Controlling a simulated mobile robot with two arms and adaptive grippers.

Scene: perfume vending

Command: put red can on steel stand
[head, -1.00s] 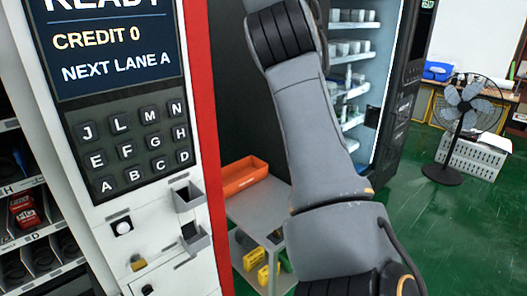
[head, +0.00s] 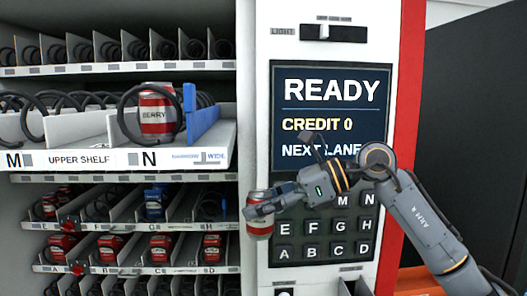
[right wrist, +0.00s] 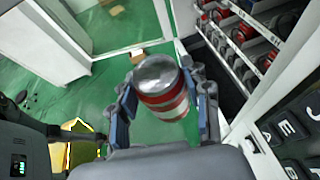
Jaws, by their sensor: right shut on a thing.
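My right gripper (head: 260,209) is shut on a red can (head: 258,229) in front of the vending machine, left of its keypad. The can has a silver top and a pale band. In the right wrist view the red can (right wrist: 164,101) sits between both fingers of my right gripper (right wrist: 163,94), with green floor beyond it. The steel stand cannot be made out now; an orange edge shows at the lower right of the head view, behind my right arm. My left gripper is not in view.
The vending machine's open shelves fill the left. A red and white can marked BERRY (head: 157,116) stands in a coil on the upper shelf (head: 75,159). Several red cans and a blue can (head: 154,205) lie in lower lanes. The keypad panel (head: 325,237) is close beside my right gripper.

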